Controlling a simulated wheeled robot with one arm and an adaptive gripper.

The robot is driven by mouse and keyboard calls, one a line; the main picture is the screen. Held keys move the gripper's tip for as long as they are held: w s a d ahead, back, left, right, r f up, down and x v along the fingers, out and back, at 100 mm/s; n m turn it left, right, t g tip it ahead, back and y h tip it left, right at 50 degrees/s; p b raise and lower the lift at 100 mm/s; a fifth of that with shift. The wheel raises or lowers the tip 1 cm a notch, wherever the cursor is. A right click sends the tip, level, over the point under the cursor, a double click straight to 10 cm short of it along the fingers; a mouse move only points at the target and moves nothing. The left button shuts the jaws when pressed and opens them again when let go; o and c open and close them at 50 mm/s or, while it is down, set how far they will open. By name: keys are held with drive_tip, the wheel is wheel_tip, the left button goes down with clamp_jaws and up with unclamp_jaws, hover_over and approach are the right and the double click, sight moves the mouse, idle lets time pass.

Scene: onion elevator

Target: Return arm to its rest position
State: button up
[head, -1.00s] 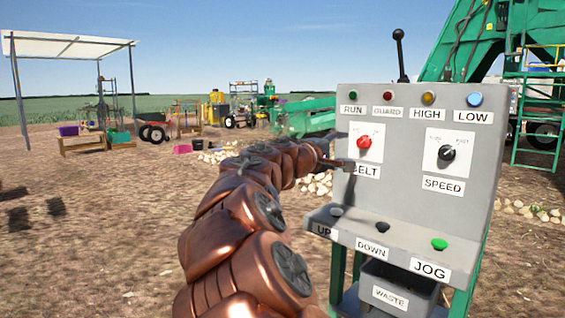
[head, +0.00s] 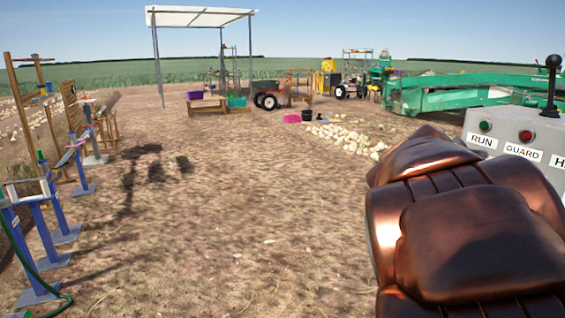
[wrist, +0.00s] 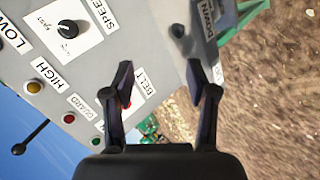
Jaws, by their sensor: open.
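My gripper (wrist: 166,82) is open and empty in the wrist view, its two dark fingers spread apart. It faces the grey control panel (wrist: 100,48), which appears turned on its side. The red BELT knob (wrist: 126,103) is partly hidden behind the left finger. The black SPEED knob (wrist: 68,28) shows at the upper left. In the head view, my copper-coloured arm fills the lower right and covers most of the panel (head: 510,120); my gripper is hidden there. I cannot tell the distance between the fingers and the panel.
A black-knobbed lever (head: 552,85) stands up from the panel. Blue stands (head: 45,235) with a green hose line the left side. A white canopy (head: 200,17), a green conveyor (head: 460,92) and pale onions (head: 345,137) are farther back. The middle ground is bare and open.

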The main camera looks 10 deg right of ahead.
drive_tip(key=s+a+g+y+p, duration=0.1)
drive_tip(key=s+a+y+p, duration=0.4)
drive_tip(key=s+a+p, duration=0.4)
drive_tip(key=s+a+n+g+y+p, duration=0.1)
drive_tip(key=s+a+y+p, duration=0.3)
drive_tip(key=a, duration=1.3)
drive_tip(key=s+g+p, duration=0.1)
drive_tip(key=s+p, duration=0.3)
drive_tip(key=s, duration=0.2)
drive_tip(key=shift+s+a+r+g+y+p, duration=0.15)
drive_tip(key=shift+s+g+y+p, duration=0.15)
drive_tip(key=shift+y+p, duration=0.1)
drive_tip(key=shift+c, duration=0.3)
drive_tip(key=shift+c, duration=0.8)
drive_tip(key=shift+d, duration=0.2)
drive_tip(key=shift+c, duration=0.4)
